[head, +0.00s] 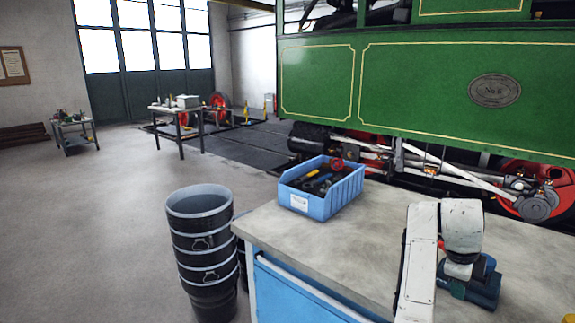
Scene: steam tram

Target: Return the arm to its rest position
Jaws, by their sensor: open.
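My arm comes up from the bottom edge at the right of the head view and bends over the workbench (350,235). Its white end, with my gripper (459,272), points down over the right part of the bench top. The fingers are small and hard to make out. A dark teal object with a bit of red, which looks like a power tool (484,290), is right beside and partly behind the gripper. I cannot tell whether they touch. I see nothing held between the fingers.
A blue bin (307,202) with dark tools stands on the bench's far left part. A stack of black buckets (205,250) stands on the floor left of the bench. The green steam tram (420,90) rises behind it. The bench top between bin and arm is clear.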

